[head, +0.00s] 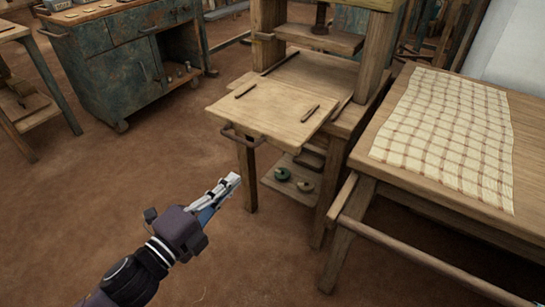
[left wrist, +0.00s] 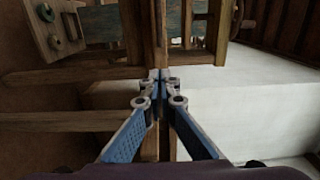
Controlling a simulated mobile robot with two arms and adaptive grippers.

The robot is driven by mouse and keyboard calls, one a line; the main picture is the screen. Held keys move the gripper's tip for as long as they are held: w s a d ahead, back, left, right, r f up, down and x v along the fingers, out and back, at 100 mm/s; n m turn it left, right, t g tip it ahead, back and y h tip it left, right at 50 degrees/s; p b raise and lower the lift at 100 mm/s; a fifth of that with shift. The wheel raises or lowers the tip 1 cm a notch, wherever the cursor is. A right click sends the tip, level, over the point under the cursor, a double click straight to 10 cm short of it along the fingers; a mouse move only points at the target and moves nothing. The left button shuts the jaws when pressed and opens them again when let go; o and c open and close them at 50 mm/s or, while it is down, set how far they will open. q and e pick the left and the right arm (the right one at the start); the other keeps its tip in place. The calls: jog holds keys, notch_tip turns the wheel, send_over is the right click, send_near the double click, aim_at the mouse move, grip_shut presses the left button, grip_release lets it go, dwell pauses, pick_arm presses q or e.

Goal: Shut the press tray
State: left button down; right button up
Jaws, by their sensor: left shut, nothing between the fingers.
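The press tray (head: 272,109) is a flat light wooden board that sticks out from the front of the wooden press (head: 350,67). Two dark slim bars lie on the board, and a dark curved handle (head: 240,138) is on its front edge. My left gripper (head: 236,178) is shut and empty, in front of and below the tray, apart from the handle. In the left wrist view its blue fingers (left wrist: 159,82) meet at the tips. My right gripper does not show.
A wooden table (head: 364,160) with a checked cloth (head: 448,133) stands close on the right. A worn blue-green cabinet (head: 128,66) stands at the back left. A low shelf (head: 290,190) under the press holds small round items. The brown floor on the left is clear.

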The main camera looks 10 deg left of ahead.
aim_at(272, 141)
pick_arm(q)
jog(key=x, duration=1.3)
jog(key=shift+w+b, duration=0.35)
jog(key=shift+b, duration=0.05)
jog(key=shift+w, duration=0.1)
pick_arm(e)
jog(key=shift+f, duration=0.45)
pick_arm(q)
jog(key=shift+w+d, duration=0.1)
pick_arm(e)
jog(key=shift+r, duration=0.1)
